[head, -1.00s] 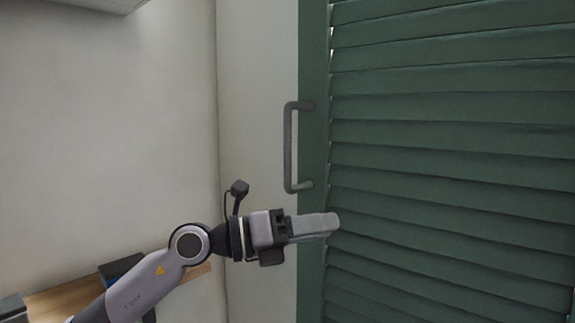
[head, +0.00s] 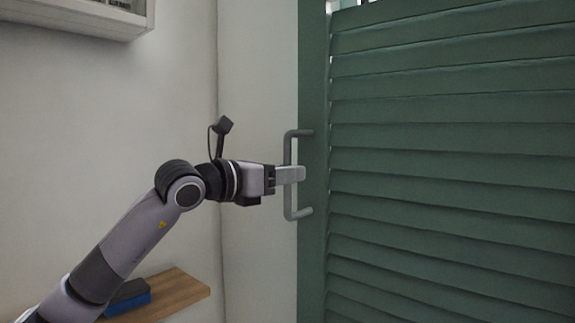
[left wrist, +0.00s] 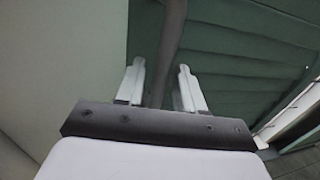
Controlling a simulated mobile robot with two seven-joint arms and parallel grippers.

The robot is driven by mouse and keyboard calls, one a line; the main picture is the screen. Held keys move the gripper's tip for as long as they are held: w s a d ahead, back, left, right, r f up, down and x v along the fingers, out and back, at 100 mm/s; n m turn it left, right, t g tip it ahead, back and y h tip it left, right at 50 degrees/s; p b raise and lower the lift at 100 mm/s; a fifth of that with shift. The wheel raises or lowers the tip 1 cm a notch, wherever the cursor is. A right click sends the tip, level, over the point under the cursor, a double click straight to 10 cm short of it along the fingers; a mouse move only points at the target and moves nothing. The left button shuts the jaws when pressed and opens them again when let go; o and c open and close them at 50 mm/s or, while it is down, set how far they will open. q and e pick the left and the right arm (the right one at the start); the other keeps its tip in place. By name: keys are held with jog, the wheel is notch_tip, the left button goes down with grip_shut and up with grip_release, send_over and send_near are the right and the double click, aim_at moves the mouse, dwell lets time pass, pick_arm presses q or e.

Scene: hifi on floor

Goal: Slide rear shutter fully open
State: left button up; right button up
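The green louvred shutter (head: 450,170) fills the right side of the head view, with a grey bar handle (head: 288,150) standing upright on its left edge. My left gripper (head: 303,174) is at the middle of the handle in the head view. In the left wrist view its two fingers (left wrist: 160,82) are spread apart, with the handle bar (left wrist: 168,45) running between them and a gap on the right side. My right gripper is not in view.
A pale wall (head: 110,130) lies to the left of the shutter. A wooden shelf (head: 180,292) with a dark blue object (head: 130,296) is at the lower left. A white cabinet (head: 90,14) hangs at the upper left.

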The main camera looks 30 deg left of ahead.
pick_arm(q)
jog(key=shift+w+d, duration=0.15)
jog(key=shift+w, duration=0.25)
grip_shut()
jog(key=shift+f, duration=0.1)
